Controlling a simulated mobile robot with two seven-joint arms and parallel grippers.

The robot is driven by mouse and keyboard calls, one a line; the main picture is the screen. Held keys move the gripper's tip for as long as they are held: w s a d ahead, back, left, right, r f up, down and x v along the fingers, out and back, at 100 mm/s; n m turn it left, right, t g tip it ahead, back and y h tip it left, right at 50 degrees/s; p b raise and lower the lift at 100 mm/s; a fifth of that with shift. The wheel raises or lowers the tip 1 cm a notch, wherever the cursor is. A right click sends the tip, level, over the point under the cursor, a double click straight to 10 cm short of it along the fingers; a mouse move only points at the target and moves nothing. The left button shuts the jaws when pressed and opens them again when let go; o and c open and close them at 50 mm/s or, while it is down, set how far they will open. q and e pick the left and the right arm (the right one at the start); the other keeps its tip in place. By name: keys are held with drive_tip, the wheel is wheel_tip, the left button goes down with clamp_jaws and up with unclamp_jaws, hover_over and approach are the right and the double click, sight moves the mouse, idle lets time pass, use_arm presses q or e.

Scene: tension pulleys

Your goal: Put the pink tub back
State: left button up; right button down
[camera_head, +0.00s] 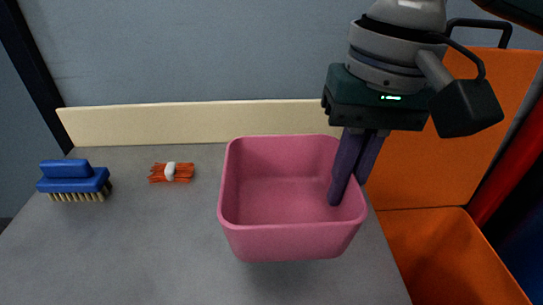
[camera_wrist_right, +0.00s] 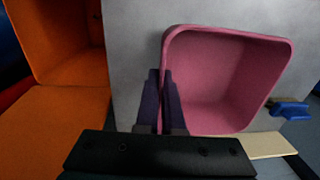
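The pink tub (camera_head: 290,240) is an empty, open square tub with rounded corners at the right part of the grey table, and it also shows in the right wrist view (camera_wrist_right: 235,75). My right gripper (camera_head: 349,190) points down at the tub's right wall, with one finger inside the tub and the other outside. The fingers (camera_wrist_right: 163,95) are close together with the wall between them. The tub is roughly upright; I cannot tell whether its base touches the table. My left gripper is not in view.
A cream board (camera_head: 190,123) runs along the back. An orange bin (camera_head: 450,255) is at the right. The table's front left is clear.

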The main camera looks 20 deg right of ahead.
sight(336, 219)
wheel_tip(336, 219, down, 6)
drive_tip(key=shift+r+b, duration=0.1)
drive_tip(key=shift+b, duration=0.65)
wheel_tip(336, 219, down, 4)
drive_tip(key=shift+f+b, duration=0.2)
drive_tip(key=shift+b, duration=0.65)
drive_tip(key=c, duration=1)
unclamp_jaws()
drive_tip(key=shift+c, duration=0.2)
